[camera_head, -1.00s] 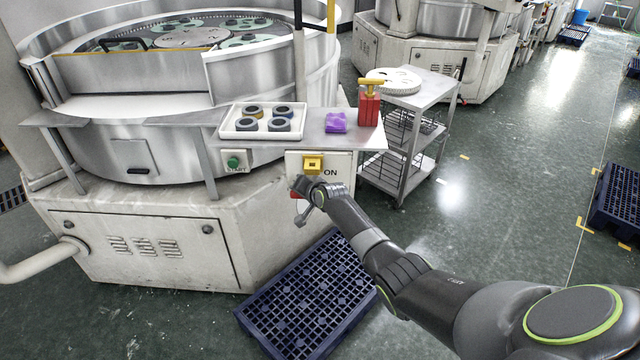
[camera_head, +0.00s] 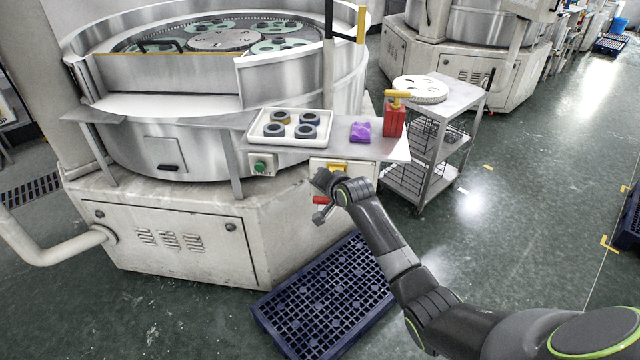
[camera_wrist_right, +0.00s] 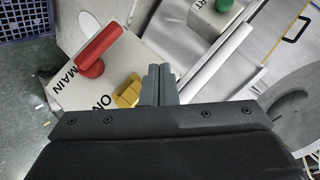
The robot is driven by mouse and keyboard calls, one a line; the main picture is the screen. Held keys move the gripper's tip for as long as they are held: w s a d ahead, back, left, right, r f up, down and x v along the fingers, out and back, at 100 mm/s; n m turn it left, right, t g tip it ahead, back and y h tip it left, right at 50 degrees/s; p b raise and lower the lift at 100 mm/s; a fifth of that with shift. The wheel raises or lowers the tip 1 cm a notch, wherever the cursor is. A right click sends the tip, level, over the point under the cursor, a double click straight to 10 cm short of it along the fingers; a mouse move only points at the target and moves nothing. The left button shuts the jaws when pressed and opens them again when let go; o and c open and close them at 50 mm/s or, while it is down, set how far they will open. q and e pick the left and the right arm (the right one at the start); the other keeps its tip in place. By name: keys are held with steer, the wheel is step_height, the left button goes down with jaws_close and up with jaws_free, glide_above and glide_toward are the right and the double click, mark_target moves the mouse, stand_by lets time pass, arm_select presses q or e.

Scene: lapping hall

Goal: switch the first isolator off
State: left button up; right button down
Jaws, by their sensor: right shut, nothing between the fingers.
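The isolator is on a white panel (camera_wrist_right: 72,88) on the machine's front, marked MAIN and ON in the wrist view. Its red handle (camera_wrist_right: 98,50) shows whole there; in the head view part of the red handle (camera_head: 320,200) shows beside my gripper and lies about level. A yellow block (camera_wrist_right: 127,92) sits near ON; its top also shows in the head view (camera_head: 337,167). My right gripper (camera_wrist_right: 159,80) is shut and empty, its fingers close beside the yellow block and apart from the red handle. I cannot tell whether they touch the block. My left gripper is out of view.
A green START button (camera_head: 261,166) is left of the isolator. A blue pallet (camera_head: 330,295) lies below; a trolley (camera_head: 440,140) stands at right.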

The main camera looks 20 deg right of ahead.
steer(key=shift+s+a+r, duration=0.4)
steer(key=shift+s+r, duration=0.3)
steer(key=shift+r, duration=0.1)
